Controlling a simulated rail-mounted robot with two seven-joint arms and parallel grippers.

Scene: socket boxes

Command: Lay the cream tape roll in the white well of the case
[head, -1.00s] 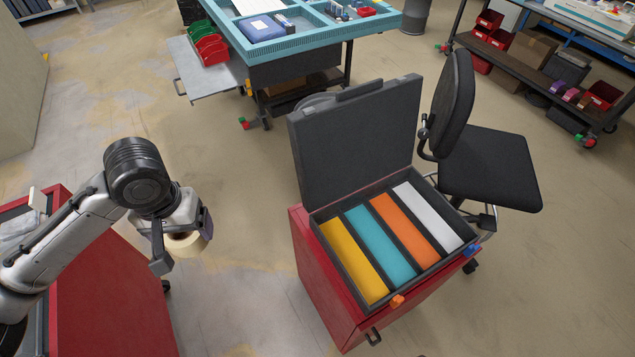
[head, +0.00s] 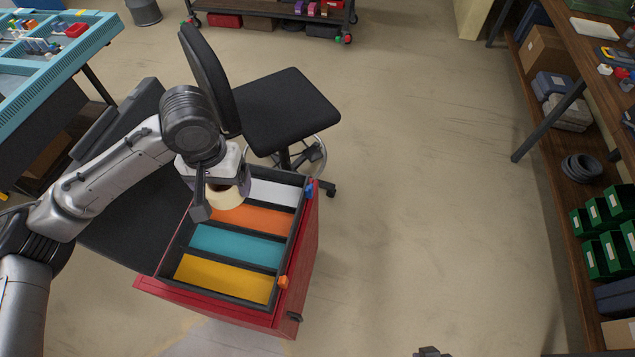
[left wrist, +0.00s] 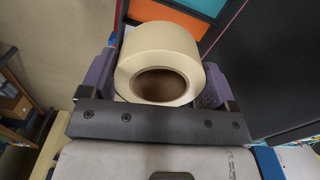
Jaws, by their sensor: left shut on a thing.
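My left gripper (head: 222,190) is shut on the cream tape roll (head: 231,198) and holds it over the case (head: 182,248). In the left wrist view the roll (left wrist: 160,50) sits between the purple finger pads, its round hole facing the camera. In the head view the roll covers the left end of the white well (head: 275,193) and part of the orange well (head: 255,220). The visible part of the white well is empty. The teal well (head: 235,245) and yellow well (head: 225,278) are empty.
The case is open on a red cabinet (head: 308,250), its dark lid (head: 130,225) raised at the left, behind my left arm. A black chair (head: 285,105) stands close behind the white well. Shelving (head: 560,200) lines the right, with clear floor between.

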